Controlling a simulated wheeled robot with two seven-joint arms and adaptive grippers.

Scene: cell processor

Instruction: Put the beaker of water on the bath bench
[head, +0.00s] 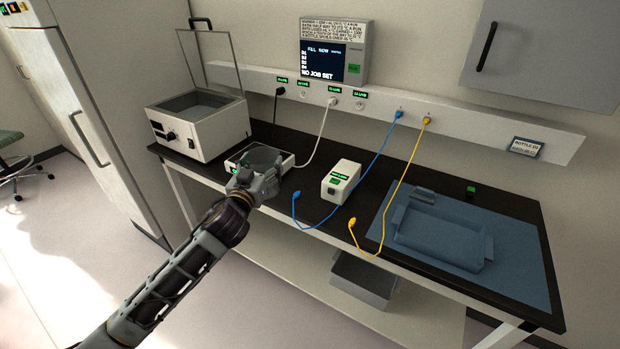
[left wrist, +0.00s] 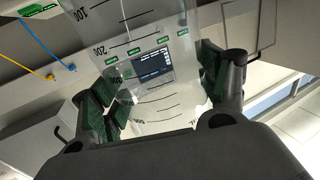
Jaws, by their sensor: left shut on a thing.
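My left gripper (head: 258,178) is shut on the clear beaker (head: 262,156) at the front edge of the black bench (head: 312,165). In the left wrist view the beaker (left wrist: 150,50), with black graduation marks, sits between the green-padded fingers of the left gripper (left wrist: 165,95). In the head view the gripper partly hides the beaker. The beaker shows over a white device with a green display (head: 284,166); I cannot tell whether it touches it. The water level is not clear. My right gripper is not in view.
A water bath (head: 205,130) with its lid raised stands on the bench's left end. A small white box (head: 340,182), blue cable (head: 345,186) and yellow cable (head: 390,185) lie right of the beaker. A blue tray (head: 440,235) fills the right end. A wall screen (head: 331,60) hangs behind.

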